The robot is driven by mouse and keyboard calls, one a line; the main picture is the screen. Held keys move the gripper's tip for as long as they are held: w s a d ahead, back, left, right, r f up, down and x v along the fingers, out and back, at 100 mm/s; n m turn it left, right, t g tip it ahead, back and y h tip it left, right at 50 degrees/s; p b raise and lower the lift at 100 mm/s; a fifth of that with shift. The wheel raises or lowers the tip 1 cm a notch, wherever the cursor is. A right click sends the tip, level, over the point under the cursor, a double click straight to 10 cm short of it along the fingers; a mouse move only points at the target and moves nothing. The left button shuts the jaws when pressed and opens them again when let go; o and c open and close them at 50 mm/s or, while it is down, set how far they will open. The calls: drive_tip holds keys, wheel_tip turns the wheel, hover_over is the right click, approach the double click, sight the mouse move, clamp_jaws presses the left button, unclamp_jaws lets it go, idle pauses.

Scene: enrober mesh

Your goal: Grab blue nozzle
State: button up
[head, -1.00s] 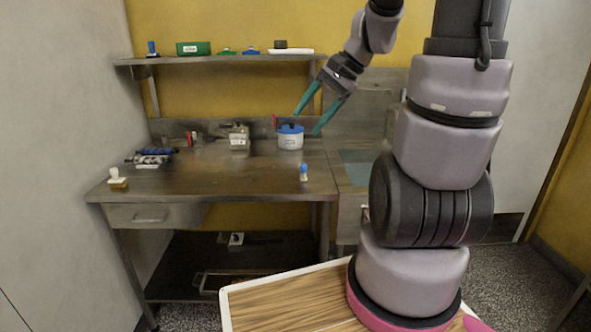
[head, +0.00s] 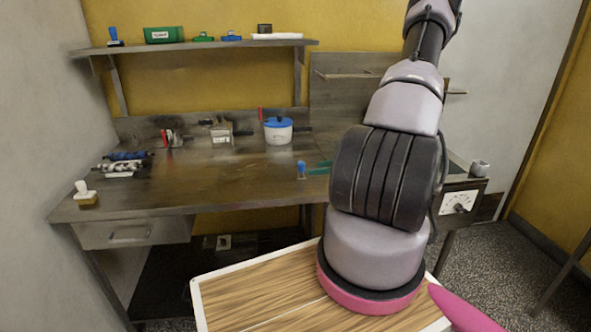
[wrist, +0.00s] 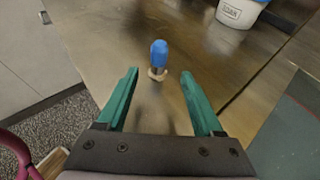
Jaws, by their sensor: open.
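The blue nozzle (head: 302,168) stands upright on the metal table, near its front right part. In the wrist view the nozzle (wrist: 158,56) has a rounded blue top and a pale round base, and lies ahead of the fingertips, roughly midway between them. My gripper (wrist: 159,75) is open and empty, with two teal fingers apart and not touching the nozzle. In the head view the teal fingers of my gripper (head: 320,168) show just right of the nozzle, and my arm hides the rest.
A white pot with a blue lid (head: 278,132) stands behind the nozzle; it also shows in the wrist view (wrist: 238,12). Metal fittings (head: 222,132) and blue-handled parts (head: 122,162) lie further left. The table (head: 220,180) around the nozzle is clear.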

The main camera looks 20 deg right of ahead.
sight(295, 176)
drive_tip(key=x, duration=0.5)
drive_tip(key=shift+w+f, duration=0.1)
drive_tip(key=shift+w, duration=0.05)
drive_tip(key=shift+r+x, duration=0.1)
drive_tip(key=shift+x, duration=1.3)
drive_tip(key=shift+r+x, duration=0.15)
drive_tip(key=shift+x, duration=1.2)
drive_tip(key=shift+a, duration=0.2)
clamp_jaws()
